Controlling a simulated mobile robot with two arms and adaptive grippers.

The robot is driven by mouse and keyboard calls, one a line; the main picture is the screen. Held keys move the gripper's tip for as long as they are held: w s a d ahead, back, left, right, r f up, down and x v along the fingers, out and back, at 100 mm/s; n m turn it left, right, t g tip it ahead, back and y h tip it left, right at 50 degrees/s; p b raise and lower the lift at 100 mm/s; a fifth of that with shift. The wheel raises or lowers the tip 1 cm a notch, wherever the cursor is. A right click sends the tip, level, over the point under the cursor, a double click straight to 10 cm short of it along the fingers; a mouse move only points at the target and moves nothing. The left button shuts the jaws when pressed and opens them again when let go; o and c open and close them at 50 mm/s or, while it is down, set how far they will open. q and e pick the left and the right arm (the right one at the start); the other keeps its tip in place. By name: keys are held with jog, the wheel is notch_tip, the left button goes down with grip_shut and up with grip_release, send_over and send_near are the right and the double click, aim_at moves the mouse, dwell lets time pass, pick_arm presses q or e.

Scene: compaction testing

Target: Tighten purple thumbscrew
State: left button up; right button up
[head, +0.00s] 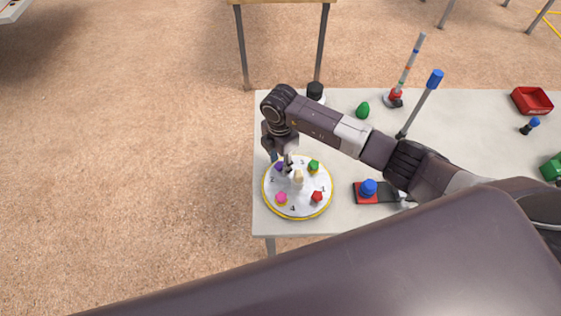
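The purple thumbscrew (279,167) sits at the upper left of a round white plate with a yellow rim (318,210), partly hidden by my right gripper. The plate carries numbers and also a green thumbscrew (314,166), a red one (317,196) and a pink one (281,198), around a beige centre post (298,177). My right gripper (281,161) points down right at the purple thumbscrew. Its fingers are small and dark, so I cannot tell whether they are closed on it. My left gripper is not in view.
A red and black block with a blue knob (368,187) stands right of the plate. A blue-topped rod (434,80), a striped rod (412,63), a green egg-shaped piece (362,110) and a red tray (532,100) stand farther back. The table's left edge lies close to the plate.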

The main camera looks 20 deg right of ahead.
aim_at(280, 164)
jog(key=shift+r, duration=0.1)
notch_tip(280, 164, up, 6)
jog(key=p, duration=0.5)
notch_tip(280, 164, up, 12)
dwell(0.7)
